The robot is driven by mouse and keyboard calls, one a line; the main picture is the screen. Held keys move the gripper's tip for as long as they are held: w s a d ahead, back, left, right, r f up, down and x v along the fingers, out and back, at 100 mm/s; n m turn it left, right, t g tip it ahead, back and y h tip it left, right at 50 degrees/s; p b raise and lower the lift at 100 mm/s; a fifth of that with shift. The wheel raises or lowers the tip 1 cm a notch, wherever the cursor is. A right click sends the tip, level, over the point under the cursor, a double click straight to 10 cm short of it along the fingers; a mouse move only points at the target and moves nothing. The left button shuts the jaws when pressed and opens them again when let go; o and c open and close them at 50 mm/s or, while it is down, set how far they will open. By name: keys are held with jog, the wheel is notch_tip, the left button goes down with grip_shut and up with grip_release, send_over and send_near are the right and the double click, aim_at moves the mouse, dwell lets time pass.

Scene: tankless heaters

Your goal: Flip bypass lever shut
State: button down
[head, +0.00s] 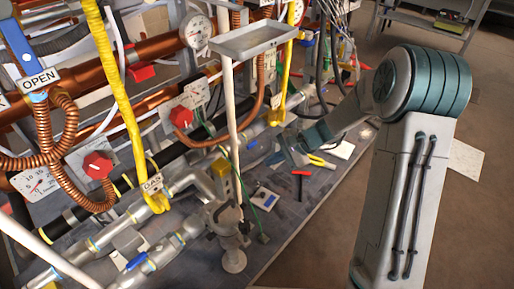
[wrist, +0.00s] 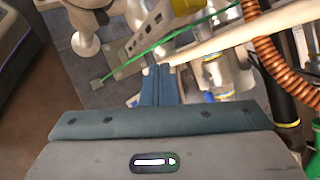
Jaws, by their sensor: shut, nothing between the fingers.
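My gripper (head: 290,155) is right of the thin white post in the head view. In the wrist view its teal fingers (wrist: 156,84) are together and empty, with their tips close to the pale post (wrist: 225,38); I cannot tell if they touch. A blue lever (head: 17,45) with an OPEN tag (head: 40,79) stands on the copper piping at the upper left. Another blue handle (head: 136,262) lies along a grey pipe at the lower left. No label readable here says bypass, so I cannot tell which is the bypass lever.
The post carries a grey tray (head: 255,40). A yellow gas hose (head: 117,85) and red knobs (head: 98,165) crowd the left. Pliers (head: 320,161) and a red-handled tool (head: 300,173) lie on the dark bench (head: 290,215). A green wire (wrist: 185,37) crosses near my fingertips.

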jog(key=w+a+f+m+t+y+p, duration=0.2)
jog(key=w+f+m+t+y, duration=0.1)
jog(key=w+f+m, duration=0.6)
jog(key=m+t+h+p, duration=0.1)
jog(key=m+t, duration=0.4)
jog(key=m, duration=0.2)
send_near(252, 145)
notch_tip(252, 145, down, 7)
jog(key=d, duration=0.2)
jog(key=shift+s+r, duration=0.1)
jog(key=shift+s, duration=0.35)
jog(key=b+x, duration=0.4)
jog(key=x, duration=0.6)
jog(key=shift+w+r+b, duration=0.1)
jog(key=shift+r+b, duration=0.35)
jog(key=shift+r, duration=1.65)
jog(key=shift+d+r+t, duration=0.15)
jog(key=shift+t, duration=0.15)
